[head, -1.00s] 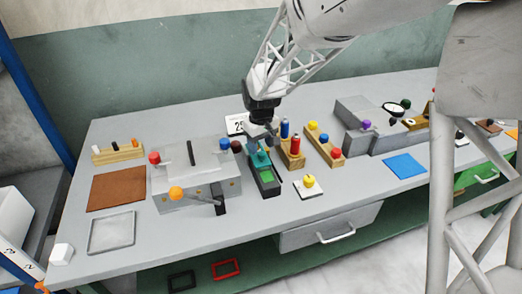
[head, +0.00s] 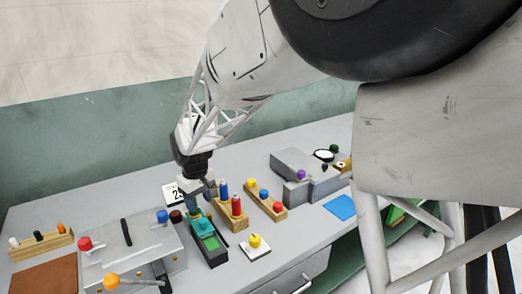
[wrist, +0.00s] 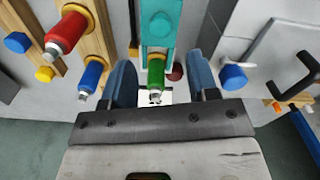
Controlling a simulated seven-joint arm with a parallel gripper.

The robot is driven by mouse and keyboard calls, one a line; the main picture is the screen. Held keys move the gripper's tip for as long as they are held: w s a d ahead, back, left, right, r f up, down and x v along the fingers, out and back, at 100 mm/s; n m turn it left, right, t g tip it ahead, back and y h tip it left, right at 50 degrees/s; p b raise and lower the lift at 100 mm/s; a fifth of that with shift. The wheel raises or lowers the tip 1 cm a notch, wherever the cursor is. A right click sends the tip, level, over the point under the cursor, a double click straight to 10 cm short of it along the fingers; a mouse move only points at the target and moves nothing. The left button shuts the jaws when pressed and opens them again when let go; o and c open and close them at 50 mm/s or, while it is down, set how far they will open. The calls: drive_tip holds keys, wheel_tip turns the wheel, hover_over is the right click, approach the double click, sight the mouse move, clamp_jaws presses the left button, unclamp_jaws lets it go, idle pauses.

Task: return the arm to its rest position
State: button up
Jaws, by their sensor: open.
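My gripper (head: 209,189) hangs over the middle of the bench in the head view, just above the back end of a dark press with a teal top (head: 203,224) and a green pad. In the wrist view my open gripper (wrist: 165,70) has its two blue-grey fingers spread on either side of a green-bodied plunger (wrist: 156,75) below the teal part (wrist: 160,25). No contact between the fingers and the plunger shows. My arm reaches in from the upper right of the head view.
Wooden racks with red, blue and yellow pegs (head: 230,215) stand close to the right of my gripper. A grey box with knobs (head: 130,250) stands to its left. A yellow-knobbed pad (head: 255,244) lies in front. A blue mat (head: 341,207) lies farther right.

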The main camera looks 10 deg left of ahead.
drive_tip(key=s+d+r+m, duration=0.2)
drive_tip(key=d+r, duration=0.2)
drive_tip(key=d, duration=0.6)
drive_tip(key=s+d+r+m+t, duration=0.1)
drive_tip(key=s+d+r+m, duration=0.15)
drive_tip(key=d, duration=0.85)
drive_tip(key=s+d+r+m, duration=0.2)
drive_tip(key=d+r, duration=0.2)
drive_tip(key=d, duration=0.6)
drive_tip(key=s+d+m+t, duration=0.1)
drive_tip(key=s+d+m, duration=0.4)
drive_tip(key=s+d, duration=1.4)
drive_tip(key=shift+s+d+f+m+t, duration=0.15)
drive_tip(key=shift+s+f+m+t, duration=0.1)
drive_tip(key=shift+s+m+t, duration=0.1)
